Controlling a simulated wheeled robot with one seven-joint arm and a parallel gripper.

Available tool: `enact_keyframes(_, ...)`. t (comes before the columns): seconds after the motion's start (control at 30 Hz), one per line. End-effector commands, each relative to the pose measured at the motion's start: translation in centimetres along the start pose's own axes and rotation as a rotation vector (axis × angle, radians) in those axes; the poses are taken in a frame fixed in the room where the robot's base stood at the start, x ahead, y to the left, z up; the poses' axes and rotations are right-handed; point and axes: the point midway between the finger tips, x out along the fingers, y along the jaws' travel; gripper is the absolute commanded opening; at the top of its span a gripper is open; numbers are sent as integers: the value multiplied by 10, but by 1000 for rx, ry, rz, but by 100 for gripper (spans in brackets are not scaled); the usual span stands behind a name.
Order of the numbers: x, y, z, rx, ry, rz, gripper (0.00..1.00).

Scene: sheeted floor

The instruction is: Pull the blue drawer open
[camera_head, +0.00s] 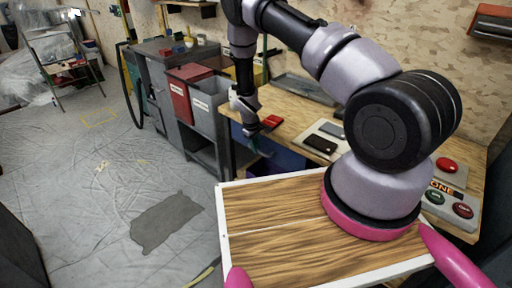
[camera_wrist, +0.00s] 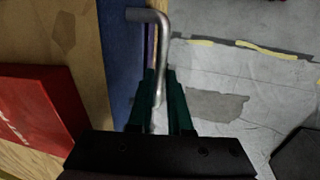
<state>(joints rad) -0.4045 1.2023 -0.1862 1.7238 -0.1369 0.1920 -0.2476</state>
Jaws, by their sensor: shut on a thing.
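The blue drawer (camera_head: 288,158) sits under the wooden bench top, partly hidden behind my arm and my wooden-topped base. In the wrist view its blue face (camera_wrist: 116,50) runs along the bench edge. A grey metal bar handle (camera_wrist: 161,45) stands out from it. My gripper (camera_wrist: 163,78) has dark green fingers shut on this handle, one on each side. In the head view my gripper (camera_head: 260,149) is at the drawer's front, below the bench edge. I cannot tell whether the drawer stands out from the bench.
A red item (camera_wrist: 38,108) lies on the bench top (camera_head: 275,103) close to my gripper. Dark devices and red and green buttons (camera_head: 447,165) are farther right. Red and grey bins (camera_head: 208,103) stand left of the bench. The sheeted floor (camera_head: 120,170) left of the drawer is clear.

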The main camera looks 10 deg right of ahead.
Motion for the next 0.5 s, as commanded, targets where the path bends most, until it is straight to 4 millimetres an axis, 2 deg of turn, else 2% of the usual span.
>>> enact_keyframes(0.17,-1,-4,0,-1,1,0,0)
enact_keyframes(0.27,-3,-12,-1,-4,1,0,0)
enact_keyframes(0.37,-6,-27,0,-5,0,-1,0)
enact_keyframes(0.5,-11,-56,0,-7,0,-1,0)
